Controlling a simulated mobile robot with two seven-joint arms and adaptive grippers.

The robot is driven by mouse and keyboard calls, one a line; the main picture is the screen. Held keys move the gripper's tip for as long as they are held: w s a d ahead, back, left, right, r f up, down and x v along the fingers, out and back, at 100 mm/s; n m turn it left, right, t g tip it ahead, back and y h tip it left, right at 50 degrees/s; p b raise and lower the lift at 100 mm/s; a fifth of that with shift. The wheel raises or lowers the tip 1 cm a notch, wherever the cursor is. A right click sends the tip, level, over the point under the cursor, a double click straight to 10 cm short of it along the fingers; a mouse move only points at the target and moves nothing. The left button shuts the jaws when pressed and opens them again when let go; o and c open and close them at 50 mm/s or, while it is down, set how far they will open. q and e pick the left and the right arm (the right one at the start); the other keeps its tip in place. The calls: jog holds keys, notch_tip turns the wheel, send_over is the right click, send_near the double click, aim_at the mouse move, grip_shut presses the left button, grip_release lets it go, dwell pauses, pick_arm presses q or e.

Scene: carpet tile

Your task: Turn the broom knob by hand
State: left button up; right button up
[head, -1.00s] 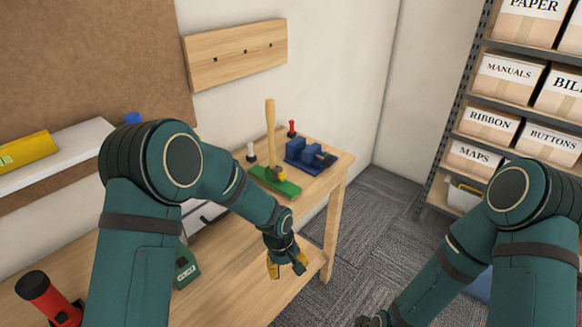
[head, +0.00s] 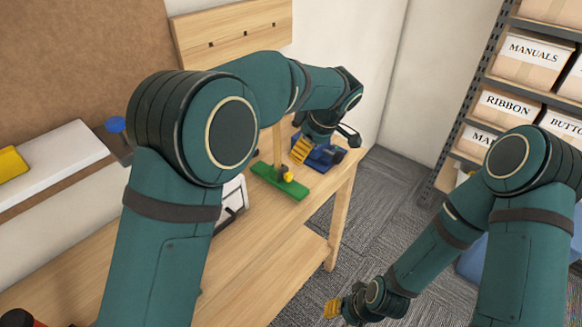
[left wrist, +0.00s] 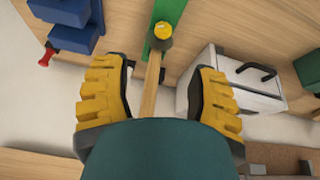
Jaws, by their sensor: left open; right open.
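The broom has a wooden handle (head: 279,147) rising from a green base (head: 268,176) on the workbench, with a yellow knob (head: 288,177) low on it. The upper handle is hidden behind my left arm. In the left wrist view the knob (left wrist: 162,31) sits beyond my fingertips and the handle (left wrist: 151,88) runs between the fingers. My left gripper (head: 324,148) is open, above and right of the knob in the head view. Its yellow-padded fingers (left wrist: 158,80) stand apart on either side of the handle, without visible contact. My right gripper (head: 343,313) is open, low over the floor.
A blue vise (head: 322,157) stands on the bench just right of the broom, partly behind my left gripper. A white box with a dark handle (left wrist: 235,84) is on the other side. A pegged wooden board (head: 232,32) hangs above. Labelled shelf boxes (head: 532,60) stand right.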

aim_at(290, 176)
pick_arm(q)
jog(key=x, duration=0.4)
jog(key=b+x, duration=0.1)
jog(key=x, duration=0.3)
jog(key=b+x, duration=0.1)
jog(key=x, duration=0.4)
jog(key=shift+s+f, duration=0.15)
jog(key=shift+s, duration=0.2)
grip_shut()
